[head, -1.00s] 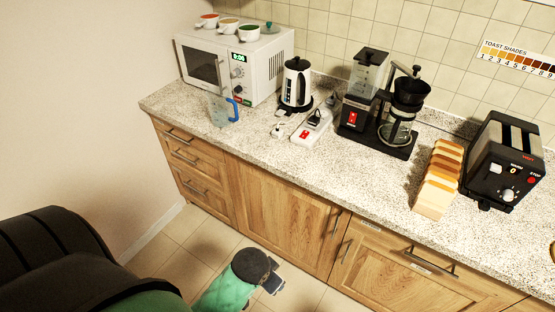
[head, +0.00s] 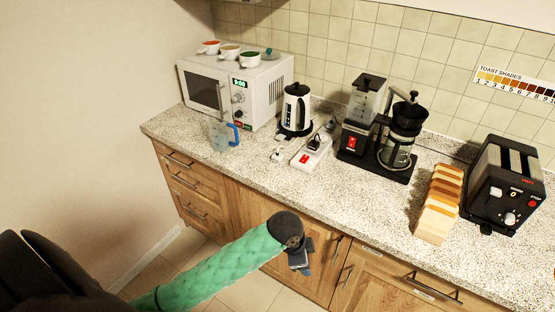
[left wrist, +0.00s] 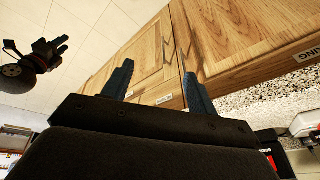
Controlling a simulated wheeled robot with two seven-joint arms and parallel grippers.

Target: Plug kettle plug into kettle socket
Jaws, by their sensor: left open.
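A small white plug (head: 277,155), which looks like the kettle plug, lies on the counter in front of the kettle (head: 296,108). To its right is a white power strip (head: 310,153) with a red switch and a dark plug at its far end. Which socket is the kettle's I cannot tell. My left gripper (head: 301,264) is open and empty, low in front of the cabinet doors and below the counter edge. Its two blue fingers also show in the left wrist view (left wrist: 158,88). My right gripper (left wrist: 50,48) shows small at upper left there; its jaw gap is unclear.
The counter (head: 345,195) holds a clear blue-handled jug (head: 222,135), microwave (head: 235,88), coffee machine (head: 382,140), bread slices (head: 440,205) and toaster (head: 502,185). The counter's front is clear before the power strip. Cabinet handles (head: 335,222) stick out below.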

